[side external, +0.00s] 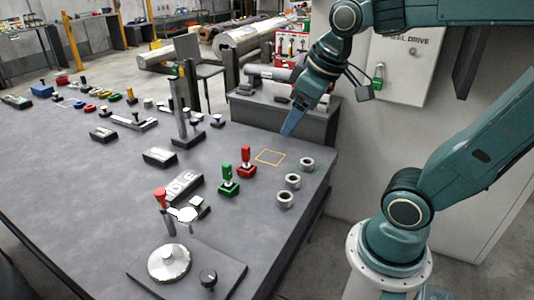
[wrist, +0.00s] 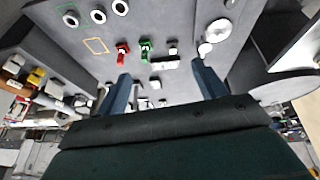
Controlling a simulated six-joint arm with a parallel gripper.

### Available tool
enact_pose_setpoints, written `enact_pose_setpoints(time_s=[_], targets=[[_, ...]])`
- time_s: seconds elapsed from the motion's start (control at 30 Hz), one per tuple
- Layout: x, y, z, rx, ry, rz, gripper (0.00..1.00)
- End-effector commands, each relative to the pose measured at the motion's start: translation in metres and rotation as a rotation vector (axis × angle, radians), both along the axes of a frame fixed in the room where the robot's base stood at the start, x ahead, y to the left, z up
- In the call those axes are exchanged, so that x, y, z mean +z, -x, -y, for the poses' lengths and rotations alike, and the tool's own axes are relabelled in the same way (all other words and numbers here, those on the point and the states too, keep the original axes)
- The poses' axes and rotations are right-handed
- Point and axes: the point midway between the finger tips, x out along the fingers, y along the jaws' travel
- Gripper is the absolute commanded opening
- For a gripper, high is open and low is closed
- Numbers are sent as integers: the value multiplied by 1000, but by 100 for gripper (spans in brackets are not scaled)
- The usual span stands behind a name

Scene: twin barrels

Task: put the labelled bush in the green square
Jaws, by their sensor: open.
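Three short grey ring-shaped bushes stand near the table's right edge in the side view: a far one (side external: 307,167), a middle one (side external: 293,184) and a near one (side external: 285,202). I cannot make out a label on any of them. They also show at the top left of the wrist view, one bush (wrist: 70,21) at a thin green square outline (wrist: 62,9). The side view shows only faint green lines by the bushes. My gripper (side external: 289,127) is open and empty, above the table behind the yellow square; its spread fingers show in the wrist view (wrist: 161,72).
A yellow square outline (side external: 270,157) lies empty left of the bushes. A red switch (side external: 246,161) and a green switch (side external: 229,180) stand close by. A tall grey post (side external: 182,105) rises farther left. A grey block (side external: 275,115) stands behind the table's corner.

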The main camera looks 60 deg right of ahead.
Motion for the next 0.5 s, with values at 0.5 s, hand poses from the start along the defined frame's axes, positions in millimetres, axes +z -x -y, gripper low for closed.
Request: enact_pose_setpoints(time_s=[0.5], targets=[[-10,59,-35,-45,-86,87,70]])
